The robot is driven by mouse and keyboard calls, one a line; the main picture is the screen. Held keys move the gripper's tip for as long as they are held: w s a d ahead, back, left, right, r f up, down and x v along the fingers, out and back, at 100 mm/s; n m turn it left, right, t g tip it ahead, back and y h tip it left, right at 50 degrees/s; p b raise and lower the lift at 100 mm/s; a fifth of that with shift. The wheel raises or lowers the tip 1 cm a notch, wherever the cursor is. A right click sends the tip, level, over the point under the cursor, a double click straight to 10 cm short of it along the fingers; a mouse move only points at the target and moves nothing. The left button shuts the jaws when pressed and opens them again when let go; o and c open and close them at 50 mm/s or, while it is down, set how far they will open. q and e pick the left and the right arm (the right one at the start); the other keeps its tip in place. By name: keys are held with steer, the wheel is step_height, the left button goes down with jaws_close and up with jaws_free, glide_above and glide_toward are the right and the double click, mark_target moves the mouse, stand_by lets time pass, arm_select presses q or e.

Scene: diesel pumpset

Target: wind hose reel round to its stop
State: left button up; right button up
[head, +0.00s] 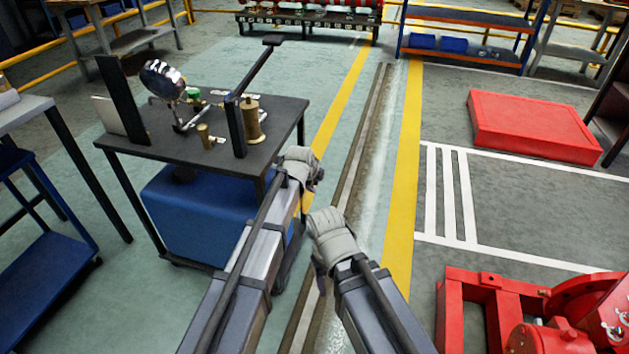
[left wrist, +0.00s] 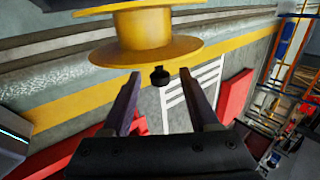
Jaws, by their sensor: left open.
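My left gripper (head: 306,172) is beyond the right edge of the dark table, low in front of it in the head view. In the left wrist view its two dark fingers (left wrist: 166,100) are apart with nothing held between them. A yellow spool-like piece with a wide flange (left wrist: 148,50) fills the top of that view, above the fingertips. A small black knob (left wrist: 159,76) shows just under the flange, between the fingers' lines. In the head view a brass-coloured spool shape (head: 252,122) stands on the table beside a black upright with a long arm (head: 256,70). My right gripper (head: 330,238) hangs over the floor; its fingers are unclear.
The table (head: 170,150) carries another black upright (head: 122,98), a shiny round piece (head: 162,80) and small fittings. A blue box (head: 200,222) is under it. A red platform (head: 530,125) and red machinery (head: 545,320) are at right. The floor between is clear.

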arm_select(q)
steer(key=p+v, duration=0.6)
steer(key=v, duration=0.1)
steer(key=shift+s+r, duration=0.25)
steer(key=shift+r, duration=0.1)
arm_select(e)
step_height(320, 180, up, 6)
steer(key=shift+r, duration=0.15)
